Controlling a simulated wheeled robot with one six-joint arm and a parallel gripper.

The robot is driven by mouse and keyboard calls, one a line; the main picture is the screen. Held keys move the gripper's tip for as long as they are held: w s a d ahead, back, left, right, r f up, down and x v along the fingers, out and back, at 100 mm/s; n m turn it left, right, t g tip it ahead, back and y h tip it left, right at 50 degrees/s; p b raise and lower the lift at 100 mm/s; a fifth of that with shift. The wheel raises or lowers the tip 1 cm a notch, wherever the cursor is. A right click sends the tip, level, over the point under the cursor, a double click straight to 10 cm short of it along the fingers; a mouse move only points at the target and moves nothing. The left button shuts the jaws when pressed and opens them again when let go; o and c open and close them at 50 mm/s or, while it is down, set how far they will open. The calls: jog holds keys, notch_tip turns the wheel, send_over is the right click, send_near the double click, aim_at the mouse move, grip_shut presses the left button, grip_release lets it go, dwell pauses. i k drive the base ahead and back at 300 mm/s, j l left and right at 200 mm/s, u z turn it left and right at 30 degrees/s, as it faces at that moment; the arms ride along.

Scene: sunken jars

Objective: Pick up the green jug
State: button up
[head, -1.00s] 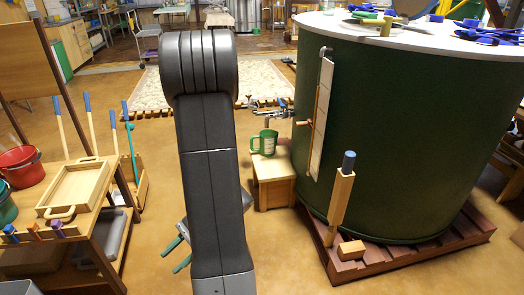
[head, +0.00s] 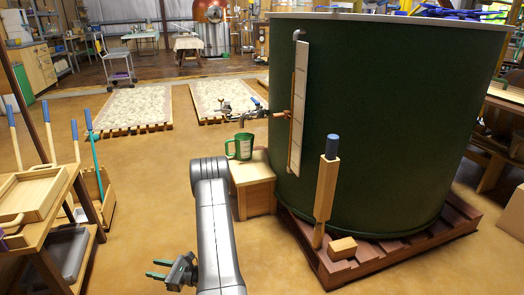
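The green jug (head: 243,146) stands upright on a small wooden stool (head: 258,197), beside the big dark green tank. It has a handle on its left and a pale label on its front. A tap with a spout (head: 250,116) sticks out from the tank above and close to the jug. My gripper (head: 157,269) is low at the bottom of the head view, left of my arm and well apart from the jug. Its two green-tipped fingers point left with a gap between them, and nothing shows between them.
The tank (head: 390,120) stands on a slatted wooden pallet (head: 380,258) at the right. A wooden post with a blue top (head: 328,185) and a small wood block (head: 342,248) are in front. A wooden cart (head: 35,205) stands at the left. Open floor lies between.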

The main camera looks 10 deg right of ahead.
aim_at(243, 142)
jog(key=i+j+z, duration=0.1)
jog(key=z, duration=0.3)
jog(key=i+j+z, duration=0.2)
jog(key=z, duration=0.25)
jog(key=i+j+z, duration=0.15)
jog(key=z, duration=0.25)
jog(key=i+j+z, duration=0.1)
jog(key=j+z, duration=0.35)
jog(key=i+j+z, duration=0.1)
jog(key=j, duration=0.5)
jog(key=i+j, duration=0.2)
jog(key=j, duration=0.35)
jog(key=i+j+z, duration=0.15)
jog(key=j, duration=0.45)
jog(key=j+z, duration=0.1)
jog(key=j, duration=0.5)
jog(key=i+j, duration=0.2)
